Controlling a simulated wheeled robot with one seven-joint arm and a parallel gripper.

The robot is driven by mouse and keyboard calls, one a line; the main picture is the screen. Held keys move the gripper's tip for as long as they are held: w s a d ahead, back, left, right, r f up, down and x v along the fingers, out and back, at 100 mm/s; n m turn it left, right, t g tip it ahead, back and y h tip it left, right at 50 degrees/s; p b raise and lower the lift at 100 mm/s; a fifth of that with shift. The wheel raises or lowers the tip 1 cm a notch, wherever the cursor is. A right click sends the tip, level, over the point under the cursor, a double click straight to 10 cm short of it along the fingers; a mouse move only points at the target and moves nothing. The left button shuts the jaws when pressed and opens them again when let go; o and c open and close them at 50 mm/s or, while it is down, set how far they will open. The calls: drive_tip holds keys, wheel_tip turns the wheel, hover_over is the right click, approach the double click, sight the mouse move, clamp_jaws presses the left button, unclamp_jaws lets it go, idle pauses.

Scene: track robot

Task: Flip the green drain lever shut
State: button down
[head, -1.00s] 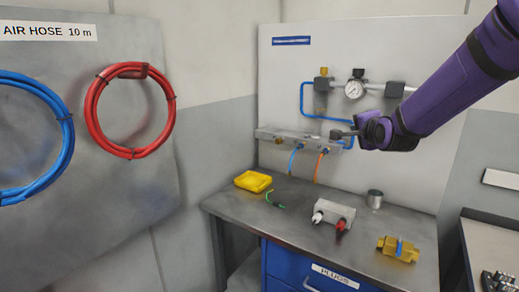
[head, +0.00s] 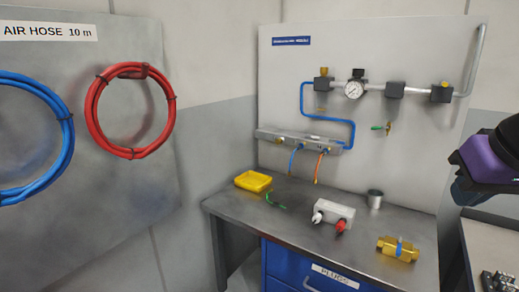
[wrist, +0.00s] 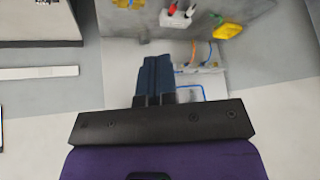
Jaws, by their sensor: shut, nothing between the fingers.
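The green drain lever (head: 377,128) is small and sits on a brass valve (head: 389,129) on the pale back panel. It lies about level and points left from the valve. My gripper (wrist: 156,78) is shut and empty in the wrist view, its dark fingers pressed together. In the head view only part of my purple and black hand shows at the right edge, well to the right of the lever and apart from it. I cannot make out the lever in the wrist view.
Above the lever runs a pipe with a gauge (head: 354,89) and black blocks. A grey manifold (head: 298,140) with blue and orange hoses is to its left. The bench below holds a yellow tray (head: 253,181), a white block, a metal cup (head: 374,199) and a brass fitting (head: 398,248).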

drive_tip(key=c, duration=1.7)
unclamp_jaws()
drive_tip(key=s, duration=0.2)
drive_tip(key=s+n, duration=0.1)
drive_tip(key=shift+s+d+f+g, duration=0.1)
drive_tip(key=shift+f+g, duration=0.2)
drive_tip(key=shift+g, duration=0.1)
drive_tip(key=o, duration=0.6)
drive_tip(key=shift+s+f, duration=0.1)
drive_tip(key=shift+s, duration=0.15)
drive_tip(key=shift+c, duration=0.2)
drive_tip(key=w+d+f+n+g+h, duration=0.1)
drive_tip(key=w+d+f+h, duration=0.15)
drive_tip(key=w+d, duration=0.7)
drive_tip(key=w+d+f+h, duration=0.2)
drive_tip(key=w+d+f, duration=0.15)
drive_tip(key=w, duration=1.25)
drive_tip(key=w+d+f+n+g+h, duration=0.1)
drive_tip(key=w+d+f+h, duration=0.4)
drive_tip(key=w, duration=0.8)
drive_tip(key=n+t+h, duration=0.4)
drive_tip(key=n+t, duration=0.3)
drive_tip(key=n, duration=0.2)
approach(375, 128)
drive_tip(key=shift+y, duration=0.25)
drive_tip(key=x, duration=1.2)
drive_tip(key=shift+w+d+r, duration=0.1)
drive_tip(key=shift+d, duration=0.25)
